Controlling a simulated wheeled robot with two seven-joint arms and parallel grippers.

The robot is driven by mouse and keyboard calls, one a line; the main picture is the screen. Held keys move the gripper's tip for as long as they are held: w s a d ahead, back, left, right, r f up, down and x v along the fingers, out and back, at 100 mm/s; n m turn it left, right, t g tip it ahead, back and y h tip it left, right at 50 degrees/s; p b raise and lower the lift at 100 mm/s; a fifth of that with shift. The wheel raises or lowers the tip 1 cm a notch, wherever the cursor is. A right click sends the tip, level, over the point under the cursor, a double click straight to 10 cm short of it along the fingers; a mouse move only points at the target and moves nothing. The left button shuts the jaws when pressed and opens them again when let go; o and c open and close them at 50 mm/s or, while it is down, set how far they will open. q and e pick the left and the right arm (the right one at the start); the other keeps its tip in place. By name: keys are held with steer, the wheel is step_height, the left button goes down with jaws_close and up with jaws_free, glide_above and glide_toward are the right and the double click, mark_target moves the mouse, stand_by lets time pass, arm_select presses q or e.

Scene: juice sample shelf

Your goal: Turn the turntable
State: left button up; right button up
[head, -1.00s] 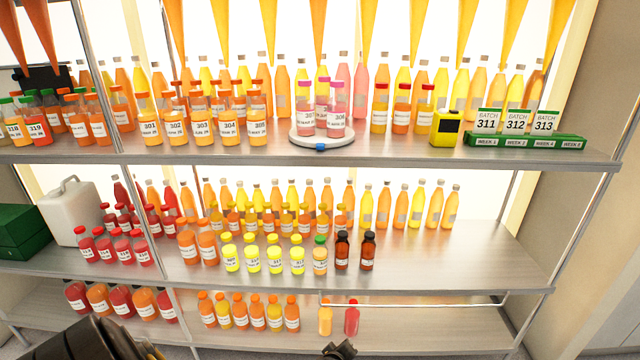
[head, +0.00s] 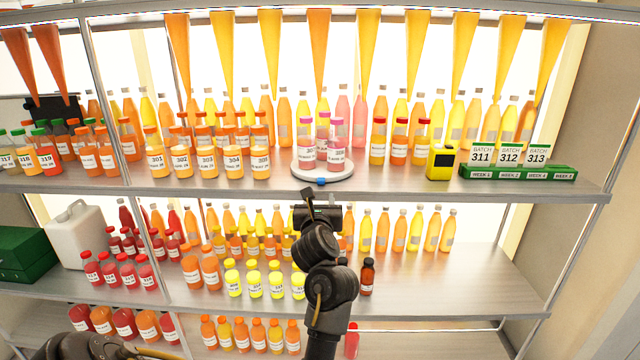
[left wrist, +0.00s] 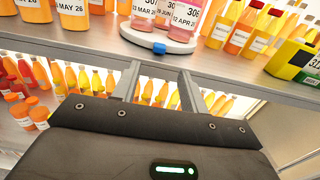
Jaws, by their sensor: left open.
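The turntable (head: 343,174) is a round white disc at the front of the top shelf, with a blue tab (head: 321,181) on its front rim. Several pink-capped bottles (head: 336,150) stand upright on it. My left gripper (head: 320,205) is open and empty, just below the shelf edge under the turntable. In the left wrist view, the gripper's two fingers (left wrist: 160,84) point up toward the shelf edge. That view also shows the turntable (left wrist: 135,36) and blue tab (left wrist: 160,48) beyond and above the fingertips, apart from them. My right gripper is not in view.
Orange-capped bottles (head: 233,158) stand left of the turntable. Red-capped bottles (head: 399,148), a yellow-and-black box (head: 440,162) and green batch stands (head: 520,172) are to its right. The top shelf's front edge (head: 400,192) lies between gripper and turntable. The middle shelf holds bottles behind my arm.

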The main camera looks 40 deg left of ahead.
mark_target(321, 182)
arm_select(q)
steer(key=p+x, duration=0.2)
steer(key=x, duration=0.6)
steer(key=shift+w+a, duration=0.2)
steer(key=shift+a, duration=0.1)
steer(key=shift+w+a+p, duration=0.25)
steer(key=shift+w+p, duration=0.1)
steer(key=shift+w, duration=0.05)
steer(key=shift+c, duration=0.8)
steer(key=c, duration=0.7)
jaws_close()
